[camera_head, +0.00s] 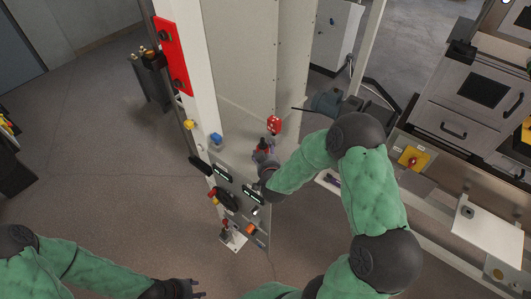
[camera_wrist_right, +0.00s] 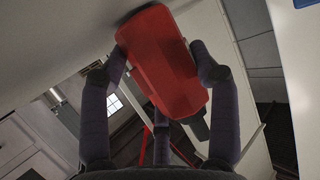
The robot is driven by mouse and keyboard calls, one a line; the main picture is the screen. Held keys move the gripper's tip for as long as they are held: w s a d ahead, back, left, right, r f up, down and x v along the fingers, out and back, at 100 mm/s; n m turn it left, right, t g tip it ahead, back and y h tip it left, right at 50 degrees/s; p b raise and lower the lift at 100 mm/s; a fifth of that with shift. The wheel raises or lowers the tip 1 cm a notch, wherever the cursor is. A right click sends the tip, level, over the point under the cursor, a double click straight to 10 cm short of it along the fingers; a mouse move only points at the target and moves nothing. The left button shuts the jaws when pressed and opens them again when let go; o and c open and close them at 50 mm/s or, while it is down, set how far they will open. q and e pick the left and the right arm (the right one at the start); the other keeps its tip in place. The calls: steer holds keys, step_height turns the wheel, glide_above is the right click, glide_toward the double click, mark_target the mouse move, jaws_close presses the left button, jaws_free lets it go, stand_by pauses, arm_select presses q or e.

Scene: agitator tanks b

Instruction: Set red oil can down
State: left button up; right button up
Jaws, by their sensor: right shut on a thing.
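The red oil can (camera_wrist_right: 165,62) fills the upper middle of the right wrist view, tilted, with a dark end at its lower right. My right gripper (camera_wrist_right: 160,75) is shut on it, with purple-grey fingers on both sides. In the head view, my right gripper (camera_head: 263,150) is beside the tall white post, above the control panel, with red showing at and just beyond its fingers (camera_head: 274,124). Whether the can touches any surface is hidden. My left gripper (camera_head: 190,289) is low at the bottom edge, far from the can, and its finger opening is unclear.
A control panel (camera_head: 238,192) with several knobs and buttons is close to my right gripper. A white post (camera_head: 185,70) with a red plate (camera_head: 172,52) stands to its left. Rails and grey drawers (camera_head: 470,92) are at the right. Open floor (camera_head: 90,160) lies left.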

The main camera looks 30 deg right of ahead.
steer(key=shift+f, duration=0.1)
steer(key=o, duration=1.1)
steer(key=shift+f, duration=0.1)
steer(key=shift+r, duration=0.3)
steer(key=b+v, duration=0.1)
steer(key=v, duration=1.1)
steer(key=shift+f, duration=0.15)
